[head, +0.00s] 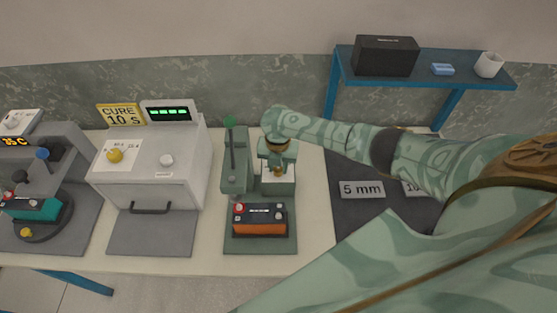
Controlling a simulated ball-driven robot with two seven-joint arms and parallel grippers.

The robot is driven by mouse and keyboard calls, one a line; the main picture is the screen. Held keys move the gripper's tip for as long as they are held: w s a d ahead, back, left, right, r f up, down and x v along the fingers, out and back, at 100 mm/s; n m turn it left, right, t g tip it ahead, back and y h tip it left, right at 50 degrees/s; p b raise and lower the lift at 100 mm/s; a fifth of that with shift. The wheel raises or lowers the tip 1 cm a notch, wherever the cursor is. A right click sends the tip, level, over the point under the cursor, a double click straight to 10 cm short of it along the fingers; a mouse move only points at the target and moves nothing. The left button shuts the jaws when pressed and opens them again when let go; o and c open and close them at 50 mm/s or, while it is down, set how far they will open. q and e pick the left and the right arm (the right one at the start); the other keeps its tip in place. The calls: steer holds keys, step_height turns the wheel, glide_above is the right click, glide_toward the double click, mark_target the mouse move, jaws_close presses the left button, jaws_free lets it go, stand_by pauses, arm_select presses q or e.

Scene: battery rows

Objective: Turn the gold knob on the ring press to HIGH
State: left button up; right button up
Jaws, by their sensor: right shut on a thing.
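The ring press (235,178) is a green machine in the middle of the bench, with an upright lever topped by a green ball. A white dial plate (288,186) is on its right part. My right gripper (277,167) reaches down onto this part from above and is shut on the gold knob (278,173). Only a little of the knob shows between the fingers. The gripper covers most of the dial, so I cannot read its marks or where the knob points. My left gripper is not in view.
A black and orange battery (259,219) lies on the press's front base. A white oven (160,165) with a yellow CURE 10 s sign (121,114) stands to the left. A dark mat with a 5 mm label (362,190) lies to the right. A blue shelf (432,66) stands behind.

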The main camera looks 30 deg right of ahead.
mark_target(278, 169)
steer(key=shift+m+p, duration=0.7)
steer(key=shift+m, duration=0.5)
steer(key=o, duration=1)
steer(key=shift+c, duration=0.2)
step_height(278, 169, up, 16)
steer(key=p, duration=0.5)
steer(key=shift+r, duration=0.15)
